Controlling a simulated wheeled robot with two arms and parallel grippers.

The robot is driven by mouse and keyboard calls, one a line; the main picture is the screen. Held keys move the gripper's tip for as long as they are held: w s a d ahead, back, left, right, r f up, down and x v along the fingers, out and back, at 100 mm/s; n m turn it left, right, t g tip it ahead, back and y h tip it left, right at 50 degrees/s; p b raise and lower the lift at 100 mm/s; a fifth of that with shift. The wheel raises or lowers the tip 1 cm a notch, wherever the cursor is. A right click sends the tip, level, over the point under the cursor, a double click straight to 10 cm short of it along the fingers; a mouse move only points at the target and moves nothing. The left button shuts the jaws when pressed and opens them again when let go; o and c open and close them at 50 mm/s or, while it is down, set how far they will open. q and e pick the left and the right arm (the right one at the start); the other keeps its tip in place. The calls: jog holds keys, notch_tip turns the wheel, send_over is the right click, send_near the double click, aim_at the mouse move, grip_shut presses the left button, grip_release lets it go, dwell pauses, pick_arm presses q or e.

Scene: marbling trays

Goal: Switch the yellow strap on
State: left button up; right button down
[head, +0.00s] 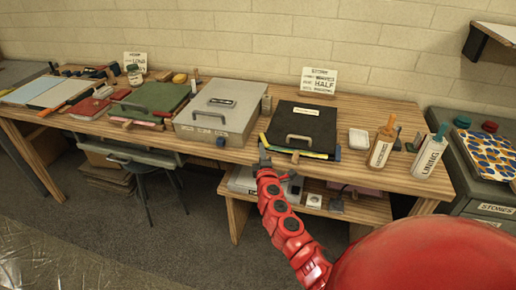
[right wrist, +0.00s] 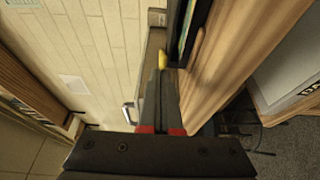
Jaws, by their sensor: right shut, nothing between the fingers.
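The black case (head: 302,123) lies on the wooden table with its handle at the front. A yellow strip (head: 318,155), which looks like the strap, runs along its front edge. A yellow end (head: 264,139) sticks out at its front left corner. My right gripper (head: 264,158) is just in front of that corner, shut and empty. In the right wrist view its fingertips (right wrist: 168,72) are close together, just below a yellow tip (right wrist: 162,59). I cannot tell whether they touch it. A blue piece (head: 337,152) sits at the case's front right corner. My left gripper is out of view.
A grey metal box (head: 216,112) stands left of the case. A white dish (head: 358,139) and two bottles, one brown (head: 382,148) and one white (head: 428,158), stand to the right. A sign (head: 318,79) stands behind. A lower shelf (head: 372,207) is under the table.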

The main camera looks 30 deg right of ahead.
aim_at(271, 149)
jog(key=n+y, duration=0.1)
jog(key=d+t+y, duration=0.1)
jog(key=shift+s+d+f+n+y, duration=0.15)
jog(key=shift+s+d+n+y, duration=0.15)
jog(key=shift+n, duration=0.1)
jog(key=shift+s+d+n+t+y, duration=0.15)
jog(key=shift+d+n+t+y, duration=0.15)
jog(key=shift+n+y, duration=0.4)
jog(key=shift+s+d+n+t+y, duration=0.15)
jog(key=shift+d+n+y, duration=0.25)
jog(key=shift+y, duration=0.6)
jog(key=shift+d, duration=0.4)
